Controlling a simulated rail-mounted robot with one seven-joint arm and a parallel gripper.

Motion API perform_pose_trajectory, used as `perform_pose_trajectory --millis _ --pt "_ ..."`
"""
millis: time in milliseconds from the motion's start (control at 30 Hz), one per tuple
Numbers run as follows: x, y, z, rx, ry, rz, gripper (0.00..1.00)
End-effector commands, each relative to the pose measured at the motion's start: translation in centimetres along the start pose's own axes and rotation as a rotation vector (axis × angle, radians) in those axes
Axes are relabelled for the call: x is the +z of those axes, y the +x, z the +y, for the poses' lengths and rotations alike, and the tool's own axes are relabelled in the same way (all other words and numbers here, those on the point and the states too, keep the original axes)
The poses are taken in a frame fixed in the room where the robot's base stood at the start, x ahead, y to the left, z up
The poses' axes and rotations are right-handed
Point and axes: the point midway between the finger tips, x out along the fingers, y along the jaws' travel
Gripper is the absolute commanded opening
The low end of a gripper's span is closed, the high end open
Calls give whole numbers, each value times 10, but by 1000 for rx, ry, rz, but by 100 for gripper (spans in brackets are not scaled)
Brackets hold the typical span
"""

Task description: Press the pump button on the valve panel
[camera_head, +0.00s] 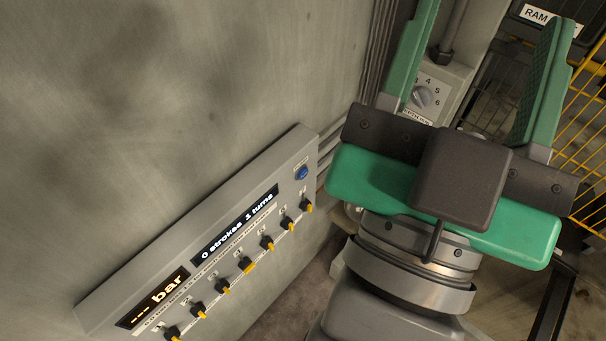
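The valve panel (150,285) is a grey box on the wall at the lower left, seen tilted. A round blue button (301,173) sits at its upper right end, under a small label too small to read. A display (235,226) reads "0 strokes 1 turns", and another (153,299) reads "--- bar". Several black knobs with yellow tips (247,265) line the lower edge. My gripper (487,60) is green and black, to the right of the panel and apart from the button in the picture. Its two fingers are wide apart with nothing held between them.
A grey box with a numbered rotary dial (423,97) shows between my gripper's fingers, with a conduit above it. A sign reading "RAM" (538,15) and yellow wire fencing (590,120) are at the right. The wall left of the panel is bare.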

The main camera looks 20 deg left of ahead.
Motion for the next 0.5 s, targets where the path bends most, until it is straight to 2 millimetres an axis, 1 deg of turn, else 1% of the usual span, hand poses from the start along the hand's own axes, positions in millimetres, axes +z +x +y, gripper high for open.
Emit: perform_pose_trajectory --millis 367,400,467,500 --pt "0 0 0 0 0 0 54" --pt "0 0 0 0 0 0 50" --pt "5 0 -1 -5 9 -7 38" --pt "15 -1 -3 -15 28 -22 30"
